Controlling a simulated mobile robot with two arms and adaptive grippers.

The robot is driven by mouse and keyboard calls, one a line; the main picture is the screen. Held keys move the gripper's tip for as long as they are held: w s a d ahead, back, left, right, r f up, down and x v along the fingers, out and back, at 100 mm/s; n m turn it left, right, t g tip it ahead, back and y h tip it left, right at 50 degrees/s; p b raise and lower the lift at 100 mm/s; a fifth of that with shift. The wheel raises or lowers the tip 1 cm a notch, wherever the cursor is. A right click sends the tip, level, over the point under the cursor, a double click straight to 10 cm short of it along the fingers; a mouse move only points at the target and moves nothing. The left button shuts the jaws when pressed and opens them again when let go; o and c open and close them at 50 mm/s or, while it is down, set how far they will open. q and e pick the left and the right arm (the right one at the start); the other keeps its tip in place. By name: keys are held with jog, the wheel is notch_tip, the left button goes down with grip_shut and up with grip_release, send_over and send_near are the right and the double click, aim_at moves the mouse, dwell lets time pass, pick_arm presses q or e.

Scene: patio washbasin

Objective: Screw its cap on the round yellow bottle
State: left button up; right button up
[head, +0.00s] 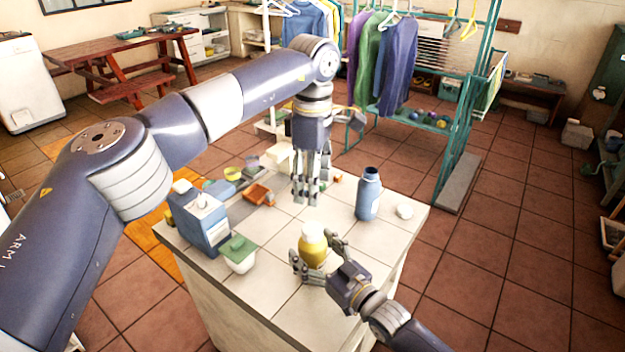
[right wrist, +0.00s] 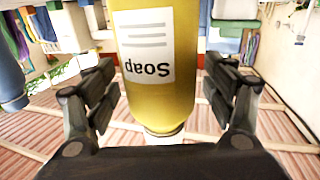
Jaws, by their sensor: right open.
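The round yellow bottle (head: 313,252) stands upright near the front of the tiled counter, with a whitish top (head: 314,230). I cannot tell whether that top is a seated cap. In the right wrist view the yellow bottle (right wrist: 160,103) shows a label reading "Soap", upside down. My right gripper (head: 319,257) is open around the bottle, with a gap at each side in the right wrist view (right wrist: 163,92). My left gripper (head: 307,198) points down behind and above the bottle; its finger opening is unclear.
A blue bottle (head: 368,194) stands right of my left gripper. A blue-and-white box (head: 203,222) and a green-lidded white jar (head: 239,253) stand at the left. An orange item (head: 259,194) lies behind them. The front of the counter (head: 262,292) is bare.

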jog(key=v, duration=1.2)
jog(key=shift+s, duration=0.1)
